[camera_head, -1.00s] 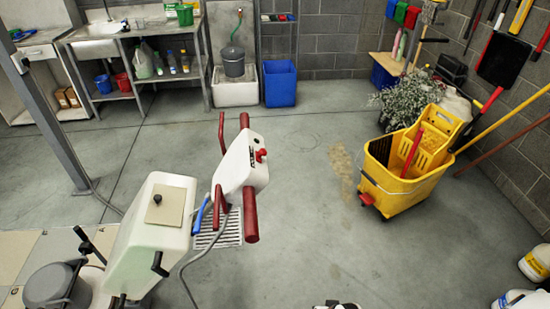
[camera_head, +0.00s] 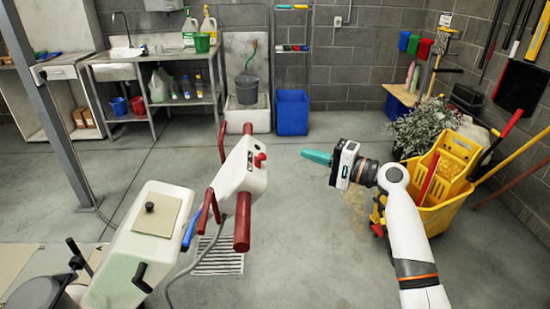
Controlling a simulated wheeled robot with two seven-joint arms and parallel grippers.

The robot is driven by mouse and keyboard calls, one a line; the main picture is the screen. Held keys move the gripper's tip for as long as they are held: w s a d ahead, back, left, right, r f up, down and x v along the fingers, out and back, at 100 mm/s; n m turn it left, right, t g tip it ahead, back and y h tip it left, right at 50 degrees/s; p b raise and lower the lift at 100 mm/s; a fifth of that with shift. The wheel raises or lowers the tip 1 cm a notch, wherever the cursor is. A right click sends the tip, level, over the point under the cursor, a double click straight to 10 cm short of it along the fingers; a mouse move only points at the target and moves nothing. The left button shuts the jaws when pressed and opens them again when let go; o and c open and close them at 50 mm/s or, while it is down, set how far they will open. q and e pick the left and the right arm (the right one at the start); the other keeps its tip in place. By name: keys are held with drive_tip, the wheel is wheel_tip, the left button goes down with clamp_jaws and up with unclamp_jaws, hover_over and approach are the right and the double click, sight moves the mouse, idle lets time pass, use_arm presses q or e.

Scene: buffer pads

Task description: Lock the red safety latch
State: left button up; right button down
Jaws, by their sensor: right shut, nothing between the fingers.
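The red safety latch (camera_head: 259,159) is a small red knob on the right face of the floor machine's white control head (camera_head: 240,168). The head has dark red handlebars (camera_head: 243,221) and stands upright left of centre. My right gripper (camera_head: 305,155) has teal fingers, which are closed together and point left toward the latch. It is empty and a clear gap to the right of the latch. My left gripper is not in view.
The machine's white tank (camera_head: 138,240) stands at lower left, with a grey cable by it. A yellow mop bucket (camera_head: 440,200) is at right, partly behind my right arm. A blue bin (camera_head: 292,112) stands at the back wall. The floor between is clear.

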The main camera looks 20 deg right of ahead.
sight(261, 159)
drive_tip(key=shift+w, duration=0.1)
drive_tip(key=w+a+p, duration=0.3)
drive_tip(key=w+a, duration=0.1)
drive_tip(key=a, duration=0.4)
drive_tip(key=shift+a, duration=0.25)
drive_tip(key=shift+f, duration=0.1)
idle(0.4)
